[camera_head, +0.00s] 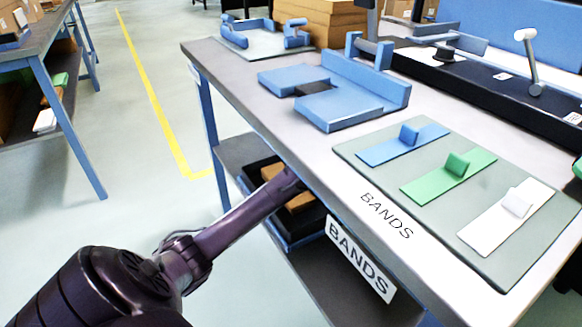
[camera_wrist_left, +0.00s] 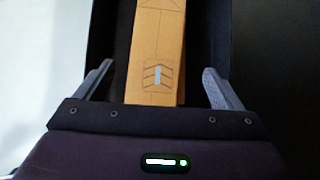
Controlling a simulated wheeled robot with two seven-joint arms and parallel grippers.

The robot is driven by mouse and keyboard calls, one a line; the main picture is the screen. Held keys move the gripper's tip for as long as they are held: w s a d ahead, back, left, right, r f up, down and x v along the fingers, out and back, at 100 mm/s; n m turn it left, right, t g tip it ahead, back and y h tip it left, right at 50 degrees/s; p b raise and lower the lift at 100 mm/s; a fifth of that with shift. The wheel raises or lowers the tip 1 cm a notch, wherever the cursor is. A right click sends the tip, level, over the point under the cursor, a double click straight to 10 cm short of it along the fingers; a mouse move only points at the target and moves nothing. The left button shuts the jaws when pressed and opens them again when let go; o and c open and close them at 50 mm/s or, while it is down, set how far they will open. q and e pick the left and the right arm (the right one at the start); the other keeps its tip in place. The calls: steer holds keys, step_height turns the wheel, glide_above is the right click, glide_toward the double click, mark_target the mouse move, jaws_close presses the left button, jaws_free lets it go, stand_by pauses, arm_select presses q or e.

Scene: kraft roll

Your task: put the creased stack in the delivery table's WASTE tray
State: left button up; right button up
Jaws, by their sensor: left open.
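My left arm reaches in from the left, under the table top, in the head view; its gripper is hidden there. In the left wrist view the left gripper (camera_wrist_left: 157,68) is open, with one finger on each side of a brown kraft stack (camera_wrist_left: 156,30) and gaps beside it. The stack has a printed chevron mark and thin lines; I cannot tell whether these are creases. Brown stacks (camera_head: 301,203) show in a dark tray (camera_head: 284,240) on the lower shelf. No tray labelled WASTE is visible. My right gripper is not in view.
The table top (camera_head: 330,150) carries a grey mat (camera_head: 425,205) with blue, green and white band pieces, a blue fixture (camera_head: 345,110) and a "BANDS" label (camera_head: 358,262) on its front. Another blue-legged table (camera_head: 45,50) stands left. The floor between, with a yellow line, is clear.

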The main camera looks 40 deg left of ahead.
arm_select(q)
steer(key=s+d+p, duration=0.2)
steer(key=d, duration=0.6)
steer(key=shift+s+d, duration=0.15)
steer(key=shift+d, duration=0.05)
